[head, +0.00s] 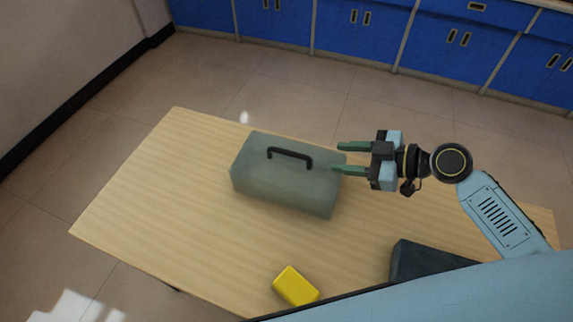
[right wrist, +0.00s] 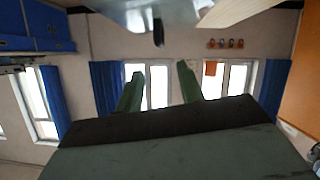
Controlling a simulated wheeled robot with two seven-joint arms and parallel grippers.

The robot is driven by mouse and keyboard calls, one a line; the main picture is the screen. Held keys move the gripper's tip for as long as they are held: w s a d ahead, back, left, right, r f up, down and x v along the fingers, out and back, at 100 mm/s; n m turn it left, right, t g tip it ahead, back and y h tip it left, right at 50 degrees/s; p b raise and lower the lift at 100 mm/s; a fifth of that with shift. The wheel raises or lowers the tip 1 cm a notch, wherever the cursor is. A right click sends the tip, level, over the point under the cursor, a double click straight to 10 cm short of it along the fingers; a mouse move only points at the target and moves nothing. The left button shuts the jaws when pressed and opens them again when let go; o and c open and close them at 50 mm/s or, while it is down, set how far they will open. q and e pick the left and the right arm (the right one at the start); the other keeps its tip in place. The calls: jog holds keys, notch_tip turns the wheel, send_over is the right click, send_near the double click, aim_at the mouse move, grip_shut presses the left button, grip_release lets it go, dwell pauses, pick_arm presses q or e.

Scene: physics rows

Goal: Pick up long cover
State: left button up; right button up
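The long cover appears to be the grey-green box-shaped piece (head: 270,190) with a black handle (head: 290,154) on top, lying on the wooden table in the head view. My right gripper (head: 338,158) is at the cover's right end, its two green fingers apart and pointing left. The fingertips are close to the cover's upper right corner; I cannot tell if they touch it. Nothing shows between the fingers. In the right wrist view the open fingers (right wrist: 158,88) stand apart against windows. My left gripper is not in view.
On the wooden table (head: 140,205) lie a yellow block (head: 296,287) at the front and a dark grey box (head: 425,262) at the front right, partly hidden by my light-blue body. The table's left part is clear. Blue cabinets (head: 350,28) line the back wall.

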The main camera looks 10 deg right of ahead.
aim_at(295, 154)
jog(key=x, duration=0.7)
jog(key=shift+r, duration=0.1)
jog(key=shift+w+a, duration=0.25)
jog(key=shift+a, duration=0.2)
jog(key=x, duration=0.4)
jog(key=shift+w+a+f+p, duration=0.1)
jog(key=shift+w+f+p, duration=0.05)
jog(key=shift+f+p, duration=0.15)
jog(key=shift+w+a, duration=0.1)
jog(key=shift+c, duration=0.9)
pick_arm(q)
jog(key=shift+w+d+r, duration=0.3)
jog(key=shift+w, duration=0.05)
pick_arm(e)
grip_shut()
